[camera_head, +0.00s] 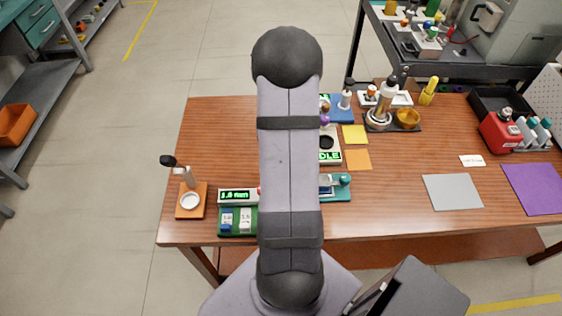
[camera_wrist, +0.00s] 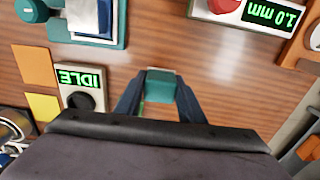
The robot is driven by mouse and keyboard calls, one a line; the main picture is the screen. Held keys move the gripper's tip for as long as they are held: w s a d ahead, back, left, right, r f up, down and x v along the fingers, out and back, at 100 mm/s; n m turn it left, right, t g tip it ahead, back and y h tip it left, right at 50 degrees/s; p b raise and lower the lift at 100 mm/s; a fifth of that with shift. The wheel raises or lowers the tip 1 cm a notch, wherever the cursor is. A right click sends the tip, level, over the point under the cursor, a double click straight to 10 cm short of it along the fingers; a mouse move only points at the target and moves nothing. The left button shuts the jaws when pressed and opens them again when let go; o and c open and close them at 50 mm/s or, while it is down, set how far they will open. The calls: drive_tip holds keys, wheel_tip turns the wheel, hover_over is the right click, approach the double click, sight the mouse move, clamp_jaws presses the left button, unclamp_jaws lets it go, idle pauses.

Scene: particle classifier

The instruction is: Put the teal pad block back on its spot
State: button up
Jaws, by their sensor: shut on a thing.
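The teal pad block (camera_wrist: 161,85) is between the two dark fingers of my gripper (camera_wrist: 158,88) in the wrist view. My gripper is shut on it, with brown wooden table visible around it. Whether the block touches the table cannot be told. In the head view my arm hides both the gripper and the block. I cannot tell which place is the block's spot.
A teal-based device (camera_head: 341,188) and the IDLE display unit (camera_head: 330,157) flank my arm on the right. The 1.0 mm display (camera_head: 239,196) stands at left, beside an orange stand (camera_head: 190,212). Orange (camera_head: 358,159) and yellow (camera_head: 355,135) squares lie right. The table's left rear is clear.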

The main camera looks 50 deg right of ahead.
drive_tip(key=shift+f, duration=1.85)
drive_tip(key=shift+f, duration=0.1)
drive_tip(key=shift+f, duration=0.1)
drive_tip(key=o, duration=1)
wheel_tip(320, 180, up, 12)
drive_tip(key=shift+s+r+b, duration=0.1)
drive_tip(key=shift+r+b, duration=0.15)
drive_tip(key=shift+b, duration=0.25)
drive_tip(key=shift+a, duration=0.1)
